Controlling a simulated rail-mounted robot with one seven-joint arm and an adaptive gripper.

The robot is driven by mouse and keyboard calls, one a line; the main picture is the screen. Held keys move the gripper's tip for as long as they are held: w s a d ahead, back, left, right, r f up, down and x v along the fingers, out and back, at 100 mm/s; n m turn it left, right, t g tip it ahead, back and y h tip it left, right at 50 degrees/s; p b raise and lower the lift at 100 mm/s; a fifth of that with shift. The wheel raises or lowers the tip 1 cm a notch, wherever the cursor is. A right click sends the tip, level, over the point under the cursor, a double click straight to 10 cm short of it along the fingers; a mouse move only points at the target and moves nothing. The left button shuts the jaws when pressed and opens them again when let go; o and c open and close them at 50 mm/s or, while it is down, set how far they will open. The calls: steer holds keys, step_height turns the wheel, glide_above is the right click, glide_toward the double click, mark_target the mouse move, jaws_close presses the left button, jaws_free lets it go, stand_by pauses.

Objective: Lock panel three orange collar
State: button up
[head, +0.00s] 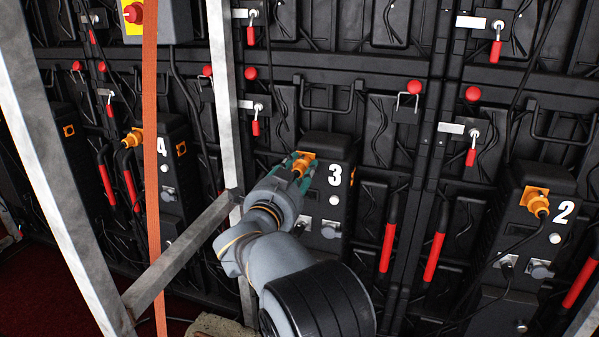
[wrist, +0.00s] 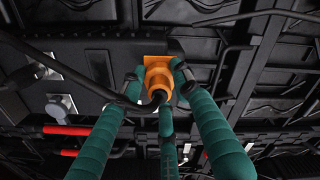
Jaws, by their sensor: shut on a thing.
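Panel three (head: 321,200) is a black box with a white "3" in the middle of the head view. Its orange collar (wrist: 158,80) sits on an orange square plate, with a black cable running out of it. My gripper (head: 300,164) reaches the collar from the lower left in the head view and hides most of it there. In the wrist view my gripper's green fingers (wrist: 160,85) are closed around the collar, with dark fingertips at its sides. I cannot tell the collar's turn angle.
Panel four (head: 163,185) stands left and panel two (head: 535,220) right, each with an orange connector. A grey metal frame bar (head: 185,250) and an orange strap (head: 151,150) are left of my arm. Red handles (head: 388,247) stand right of panel three.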

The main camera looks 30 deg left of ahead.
steer(key=shift+w+d+r, duration=0.15)
steer(key=shift+r, duration=0.25)
steer(key=o, duration=1.2)
steer(key=shift+f, duration=0.15)
steer(key=shift+c, duration=0.2)
steer(key=v, duration=1.2)
